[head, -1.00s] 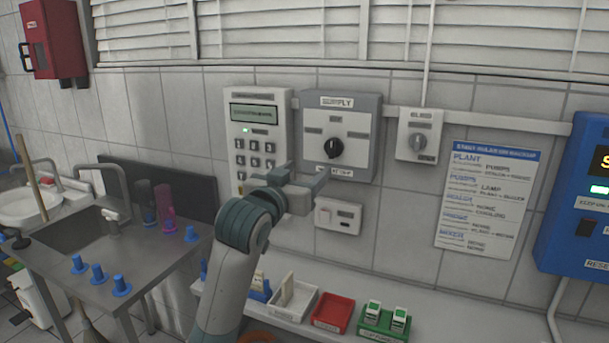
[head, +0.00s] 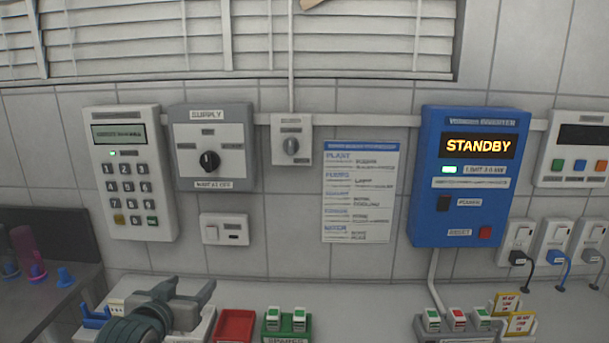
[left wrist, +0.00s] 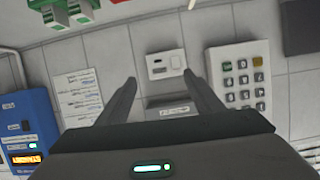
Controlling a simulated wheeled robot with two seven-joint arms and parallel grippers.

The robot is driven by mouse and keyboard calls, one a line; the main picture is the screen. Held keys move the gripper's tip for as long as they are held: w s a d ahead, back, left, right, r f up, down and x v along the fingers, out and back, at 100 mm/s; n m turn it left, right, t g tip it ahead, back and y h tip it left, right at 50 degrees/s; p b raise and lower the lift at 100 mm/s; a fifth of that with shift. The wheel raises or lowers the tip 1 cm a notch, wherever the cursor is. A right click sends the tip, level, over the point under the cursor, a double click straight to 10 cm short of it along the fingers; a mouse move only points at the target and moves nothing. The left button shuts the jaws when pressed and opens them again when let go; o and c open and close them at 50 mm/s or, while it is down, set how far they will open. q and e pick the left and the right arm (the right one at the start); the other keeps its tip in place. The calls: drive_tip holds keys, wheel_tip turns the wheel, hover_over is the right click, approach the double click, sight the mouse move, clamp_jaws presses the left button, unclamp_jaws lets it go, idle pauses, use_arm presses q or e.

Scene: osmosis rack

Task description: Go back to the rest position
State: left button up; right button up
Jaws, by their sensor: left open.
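My left gripper (head: 192,296) is low in the head view, in front of the shelf and below the grey supply box (head: 240,145) with its black knob (head: 209,160). It is open, with nothing between its fingers, and stands apart from the wall. In the left wrist view its two fingers (left wrist: 160,97) are spread, with the wall panels beyond them upside down. My right gripper is in neither view.
A keypad panel (head: 102,152) and a blue box reading STANDBY (head: 428,205) hang on the wall. A red tray (head: 236,327), a green tray (head: 270,335) and small switch blocks stand on the shelf below. A metal sink bench (head: 60,300) is at the left.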

use_arm(q)
drive_tip(key=s+d+f+g, duration=0.1)
drive_tip(key=s+f+g, duration=0.2)
drive_tip(key=s+f, duration=0.6)
drive_tip(key=s+f+g, duration=0.2)
drive_tip(key=s+f, duration=0.5)
drive_tip(key=f, duration=0.4)
drive_tip(key=s+d+f+g, duration=0.15)
drive_tip(key=s+f, duration=0.25)
drive_tip(key=s, duration=0.4)
drive_tip(key=s+a+f+m+g, duration=0.1)
drive_tip(key=s+f+g, duration=0.1)
drive_tip(key=s+f, duration=0.45)
drive_tip(key=s+d+f+g, duration=0.1)
drive_tip(key=s+f+g, duration=0.15)
drive_tip(key=s, duration=0.75)
wheel_tip(320, 180, down, 28)
drive_tip(key=s+g, duration=0.1)
drive_tip(key=s, duration=0.1)
drive_tip(key=s+a+f+g, duration=0.1)
drive_tip(key=s+a+f, duration=0.2)
drive_tip(key=s+f, duration=1.4)
drive_tip(key=shift+s+m, duration=0.15)
drive_tip(key=shift+m, duration=0.15)
drive_tip(key=shift+f, duration=0.1)
